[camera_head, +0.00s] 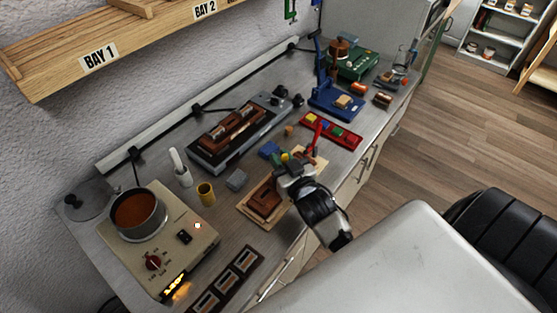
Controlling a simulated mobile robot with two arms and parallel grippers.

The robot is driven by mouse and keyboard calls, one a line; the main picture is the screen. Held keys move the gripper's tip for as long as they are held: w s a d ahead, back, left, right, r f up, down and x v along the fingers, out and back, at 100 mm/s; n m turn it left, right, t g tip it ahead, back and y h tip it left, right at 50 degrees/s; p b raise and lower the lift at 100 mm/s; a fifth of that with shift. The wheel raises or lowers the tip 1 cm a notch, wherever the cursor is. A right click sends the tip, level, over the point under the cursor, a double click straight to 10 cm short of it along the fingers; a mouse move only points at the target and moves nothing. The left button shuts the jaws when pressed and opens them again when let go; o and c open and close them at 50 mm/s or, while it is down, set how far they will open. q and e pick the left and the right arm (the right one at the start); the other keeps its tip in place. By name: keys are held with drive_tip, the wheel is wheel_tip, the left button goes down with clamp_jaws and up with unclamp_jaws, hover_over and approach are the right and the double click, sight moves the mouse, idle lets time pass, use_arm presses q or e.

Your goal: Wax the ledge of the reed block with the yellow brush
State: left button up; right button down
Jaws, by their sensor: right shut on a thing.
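A brown block (265,202), which looks like the reed block, lies on a pale wooden board (246,209) near the front edge of the bench. My right gripper (287,168) is over the far right end of this board, just beyond the block. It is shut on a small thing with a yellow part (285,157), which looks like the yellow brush. The fingers hide most of it, and I cannot tell whether its bristles touch the block. The ledge is too small to make out. My left gripper is not in view.
A hot plate (205,249) with a pot (139,213) stands at the left. A yellow cup (205,193) and a grey block (237,180) stand left of the board. A red tray (341,136) and a red upright tool (316,137) are close behind the gripper.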

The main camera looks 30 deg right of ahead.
drive_tip(key=shift+w+d+f, duration=0.1)
drive_tip(key=shift+w+d, duration=0.05)
drive_tip(key=shift+d, duration=0.45)
drive_tip(key=shift+w+d+f, duration=0.1)
drive_tip(key=shift+w+d, duration=0.05)
drive_tip(key=shift+d, duration=0.4)
drive_tip(key=shift+d, duration=0.1)
drive_tip(key=d, duration=0.1)
drive_tip(key=w+d, duration=0.1)
drive_tip(key=shift+d+r, duration=0.1)
drive_tip(key=shift+d, duration=0.3)
drive_tip(key=shift+w+d, duration=0.1)
drive_tip(key=shift+w+d+r+p, duration=0.15)
drive_tip(key=shift+w+d, duration=0.15)
drive_tip(key=shift+d, duration=0.4)
drive_tip(key=shift+w+d+r+p, duration=0.15)
drive_tip(key=shift+w+d, duration=0.1)
drive_tip(key=shift+d, duration=0.45)
drive_tip(key=shift+f, duration=0.1)
